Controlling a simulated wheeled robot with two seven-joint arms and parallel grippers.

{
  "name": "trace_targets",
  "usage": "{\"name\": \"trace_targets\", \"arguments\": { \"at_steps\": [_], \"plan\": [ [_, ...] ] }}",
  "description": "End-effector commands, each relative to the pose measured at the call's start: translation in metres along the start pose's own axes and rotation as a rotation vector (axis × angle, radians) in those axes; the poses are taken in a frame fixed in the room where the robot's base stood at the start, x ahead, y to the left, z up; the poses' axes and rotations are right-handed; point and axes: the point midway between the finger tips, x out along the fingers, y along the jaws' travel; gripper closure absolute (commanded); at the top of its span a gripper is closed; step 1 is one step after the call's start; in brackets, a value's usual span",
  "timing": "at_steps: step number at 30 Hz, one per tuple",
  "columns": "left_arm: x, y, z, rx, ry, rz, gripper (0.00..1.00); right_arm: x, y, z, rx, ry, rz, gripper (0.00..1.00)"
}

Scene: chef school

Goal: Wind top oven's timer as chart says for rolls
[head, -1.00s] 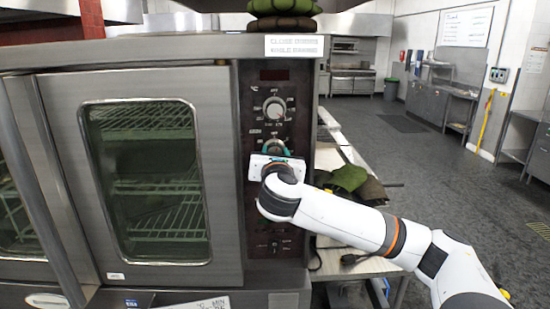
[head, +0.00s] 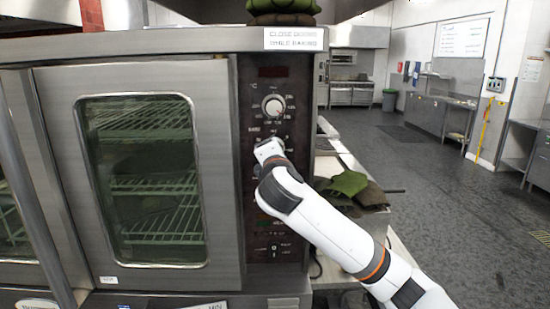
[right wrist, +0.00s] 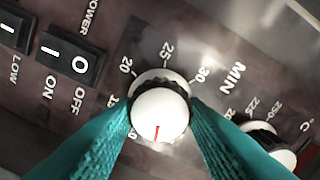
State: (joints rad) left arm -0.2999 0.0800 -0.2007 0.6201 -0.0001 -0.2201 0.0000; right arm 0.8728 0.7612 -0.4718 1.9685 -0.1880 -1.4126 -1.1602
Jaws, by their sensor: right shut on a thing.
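The top oven (head: 140,65) fills the left of the head view, its glass door shut. The timer knob, a white dial with a red line, shows in the right wrist view (right wrist: 159,112) by a scale reading 20, 25, 30 and MIN. Its red line points toward the picture's bottom. My right gripper (right wrist: 162,118) has teal fingers on both sides of this knob, shut on it. In the head view, my right gripper (head: 268,150) hides the timer. My left gripper is out of view.
The temperature knob (head: 273,107) sits just above my right gripper; it also shows in the wrist view (right wrist: 270,143). Black power switches (right wrist: 70,58) lie left of the timer there. Green and brown cloths (head: 350,184) lie on the side counter. A whiteboard (head: 464,38) hangs far right.

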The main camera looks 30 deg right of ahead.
Motion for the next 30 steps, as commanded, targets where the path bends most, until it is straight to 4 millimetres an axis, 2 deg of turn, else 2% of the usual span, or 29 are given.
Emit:
{"name": "trace_targets", "arguments": {
  "at_steps": [30],
  "plan": [
    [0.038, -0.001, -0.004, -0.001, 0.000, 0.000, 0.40, 0.000, 0.005, 0.003, 0.970, -0.001, 0.003, 0.84]
  ]
}}
